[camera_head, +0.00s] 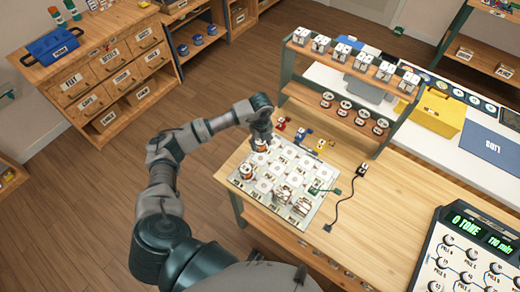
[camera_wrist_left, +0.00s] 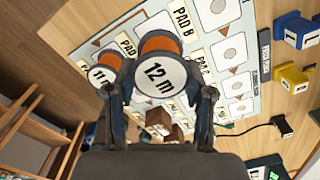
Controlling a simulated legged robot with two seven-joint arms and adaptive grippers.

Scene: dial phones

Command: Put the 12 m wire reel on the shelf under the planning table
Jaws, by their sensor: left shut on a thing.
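The 12 m wire reel (camera_wrist_left: 165,80) has an orange winding and a white end face marked "12 m". My left gripper (camera_wrist_left: 158,110) is shut on it, with one finger on each side in the left wrist view. In the head view, the reel (camera_head: 262,146) shows just below the left gripper (camera_head: 262,138), over the far left part of the pad board (camera_head: 236,181) on the wooden table (camera_head: 390,215). An 11 m reel (camera_wrist_left: 103,78) is close beside it, and stands on the board in the head view (camera_head: 246,171). The shelf under this table is hidden in the head view. My right gripper is not in view.
A raised rack (camera_head: 350,66) with several white blocks stands along the table's back. Small coloured parts (camera_head: 302,134) and a black cable (camera_head: 345,200) lie beside the board. A dial console (camera_head: 465,255) fills the front right. Floor (camera_head: 190,100) is open to the left.

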